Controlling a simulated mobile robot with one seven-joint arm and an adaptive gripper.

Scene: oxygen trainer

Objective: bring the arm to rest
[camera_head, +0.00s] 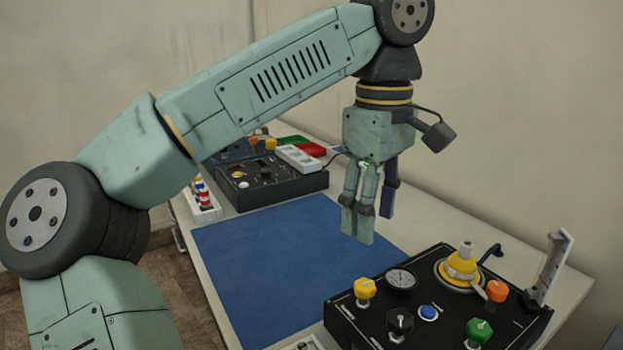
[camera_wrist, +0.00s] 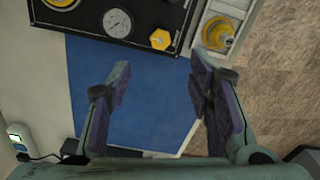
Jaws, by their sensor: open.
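My arm (camera_head: 270,85) reaches across the head view from the lower left, bends at the top right, and my gripper (camera_head: 365,225) hangs down from it. The gripper points downward above the blue mat (camera_head: 235,245) and appears clear of it. In the wrist view my gripper (camera_wrist: 160,85) has its fingers spread wide, with nothing between them. The blue mat (camera_wrist: 145,110) shows below and between the fingers.
A black panel (camera_head: 345,310) with coloured knobs, a gauge (camera_head: 401,280) and a yellow fitting (camera_head: 460,268) stands at the front right. An upright grey bracket (camera_head: 550,268) rises at its right end. Another dark panel (camera_head: 290,185) sits at the back. The mat's middle is clear.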

